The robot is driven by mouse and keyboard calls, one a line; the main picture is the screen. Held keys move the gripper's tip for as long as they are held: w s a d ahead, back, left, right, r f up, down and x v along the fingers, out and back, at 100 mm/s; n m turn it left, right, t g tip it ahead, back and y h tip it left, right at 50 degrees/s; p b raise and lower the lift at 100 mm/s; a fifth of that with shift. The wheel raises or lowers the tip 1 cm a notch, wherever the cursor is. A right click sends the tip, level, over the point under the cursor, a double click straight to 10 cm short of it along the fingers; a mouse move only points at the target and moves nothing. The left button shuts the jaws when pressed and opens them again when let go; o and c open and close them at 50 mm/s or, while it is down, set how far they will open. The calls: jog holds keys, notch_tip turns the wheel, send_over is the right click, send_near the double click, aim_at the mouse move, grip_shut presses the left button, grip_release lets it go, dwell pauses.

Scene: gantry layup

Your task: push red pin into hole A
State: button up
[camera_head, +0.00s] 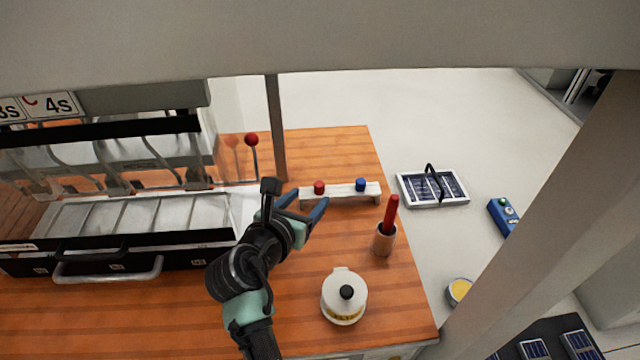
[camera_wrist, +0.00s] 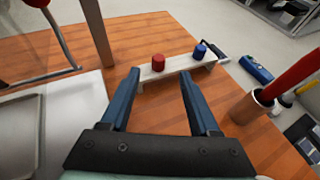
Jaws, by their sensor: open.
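The red pin (camera_head: 319,187) stands upright in the left part of a low white stand (camera_head: 343,196) on the wooden table. A blue pin (camera_head: 361,184) stands upright to its right in the same stand. My gripper (camera_head: 308,203) is open and empty, just in front of the stand's left end. In the wrist view, the red pin (camera_wrist: 158,62) shows between and beyond my fingertips (camera_wrist: 159,76), apart from both fingers. The blue pin (camera_wrist: 200,51) is beyond the right finger. No hole or letter A can be made out; any holes under the pins are hidden.
A cup (camera_head: 383,242) holding a red-handled tool (camera_head: 391,213) stands right of my gripper. A white pot (camera_head: 344,301) with a black knob is nearer. A dark post (camera_head: 277,130) and a red-knobbed lever (camera_head: 252,140) rise at the left, beside a slotted machine (camera_head: 120,240).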

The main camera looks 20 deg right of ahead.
aim_at(317, 187)
jog(key=shift+p+x, duration=0.8)
jog(key=shift+x, duration=2.15)
jog(key=shift+w+r, duration=0.1)
jog(key=shift+r, duration=0.05)
grip_shut()
